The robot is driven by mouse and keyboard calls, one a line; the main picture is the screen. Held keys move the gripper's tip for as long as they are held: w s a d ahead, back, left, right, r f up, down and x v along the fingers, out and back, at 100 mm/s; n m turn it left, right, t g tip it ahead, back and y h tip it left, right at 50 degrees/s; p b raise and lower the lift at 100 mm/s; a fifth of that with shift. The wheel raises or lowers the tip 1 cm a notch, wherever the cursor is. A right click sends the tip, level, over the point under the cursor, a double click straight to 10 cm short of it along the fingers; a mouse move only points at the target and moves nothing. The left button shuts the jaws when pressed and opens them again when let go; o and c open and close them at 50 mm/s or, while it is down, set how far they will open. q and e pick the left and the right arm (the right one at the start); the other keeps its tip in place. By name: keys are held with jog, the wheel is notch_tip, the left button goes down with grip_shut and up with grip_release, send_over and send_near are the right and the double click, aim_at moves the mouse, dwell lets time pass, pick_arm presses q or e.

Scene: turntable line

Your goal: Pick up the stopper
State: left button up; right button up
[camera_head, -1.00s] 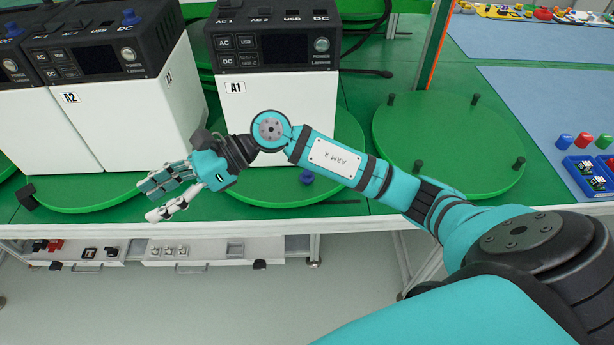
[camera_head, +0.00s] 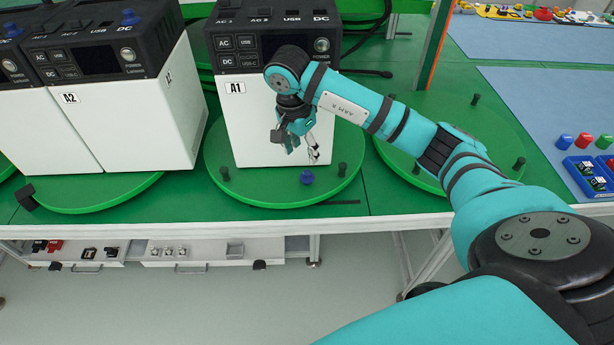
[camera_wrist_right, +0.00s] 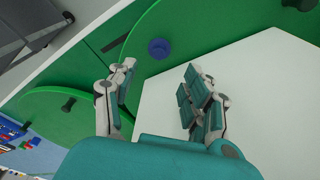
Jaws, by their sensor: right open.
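The stopper, a small dark blue knob (camera_head: 306,177), rests on the green turntable (camera_head: 265,196) in front of the white unit A1 (camera_head: 260,120). It also shows in the right wrist view (camera_wrist_right: 159,48), beyond the fingertips and roughly between them. My right gripper (camera_head: 304,152) hangs fingers-down in front of the unit, above the stopper. Its fingers are spread and empty, also in the right wrist view (camera_wrist_right: 158,76), apart from the stopper. My left gripper is not in view.
Unit A2 (camera_head: 130,120) stands at left, with a blue knob (camera_head: 129,17) on top. Black pegs (camera_head: 224,174) stand on the turntable beside the stopper. An emptier turntable (camera_head: 450,125) is at right. The table's front edge (camera_head: 200,228) is close.

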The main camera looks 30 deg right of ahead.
aim_at(307, 173)
jog(key=f, duration=0.4)
jog(key=shift+d+f+p, duration=0.3)
jog(key=shift+f, duration=0.1)
jog(key=f, duration=0.1)
jog(key=f+p, duration=0.1)
jog(key=f, duration=0.2)
jog(key=shift+d+f+p, duration=0.3)
jog(key=shift+d+f, duration=0.05)
jog(key=shift+f, duration=0.05)
jog(key=shift+d+f, duration=0.1)
jog(key=shift+f, duration=0.2)
jog(key=c, duration=0.7)
